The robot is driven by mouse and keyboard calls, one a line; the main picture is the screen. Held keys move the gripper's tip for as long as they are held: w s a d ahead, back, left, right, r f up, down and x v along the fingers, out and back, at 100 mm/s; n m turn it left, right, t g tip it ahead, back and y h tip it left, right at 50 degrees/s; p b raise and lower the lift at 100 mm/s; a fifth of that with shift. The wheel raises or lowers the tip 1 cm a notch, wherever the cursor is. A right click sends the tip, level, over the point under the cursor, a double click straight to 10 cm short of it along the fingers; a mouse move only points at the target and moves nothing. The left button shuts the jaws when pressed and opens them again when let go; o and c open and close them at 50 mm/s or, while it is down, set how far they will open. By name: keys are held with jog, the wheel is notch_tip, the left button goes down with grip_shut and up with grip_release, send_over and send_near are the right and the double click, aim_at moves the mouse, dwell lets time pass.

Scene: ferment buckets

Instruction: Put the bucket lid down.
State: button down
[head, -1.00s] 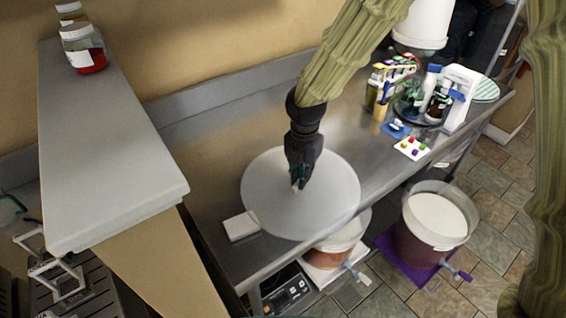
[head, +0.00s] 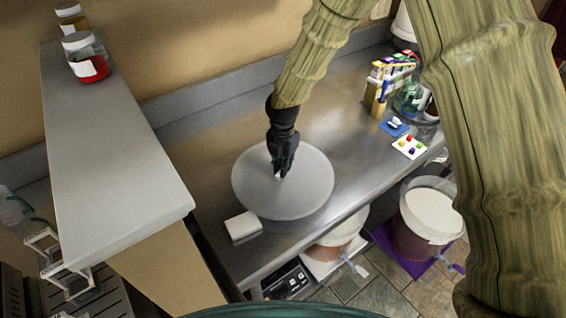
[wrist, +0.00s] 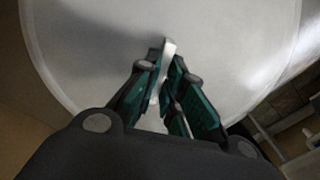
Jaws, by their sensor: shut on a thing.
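The bucket lid (head: 305,195) is a round, pale grey disc over the steel counter, lying about level. My gripper (head: 279,174) points down at its middle and is shut on the lid's small upright handle. In the wrist view the teal finger pads of my gripper (wrist: 170,85) close on the white handle, and the lid (wrist: 215,30) fills most of the picture. I cannot tell whether the lid touches the counter or hovers just above it.
The steel counter (head: 340,130) has free room right of the lid. A white block (head: 243,226) lies just left of the lid. A small card with coloured dots (head: 409,147) and bottles stand further right. An open bucket (head: 410,235) stands on the floor; another bucket (head: 338,238) is under the counter.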

jog(key=shift+f, duration=0.5)
jog(key=shift+f, duration=0.1)
jog(key=c, duration=1.5)
grip_release()
jog(key=shift+c, duration=0.2)
notch_tip(320, 180, up, 13)
jog(key=b, duration=0.3)
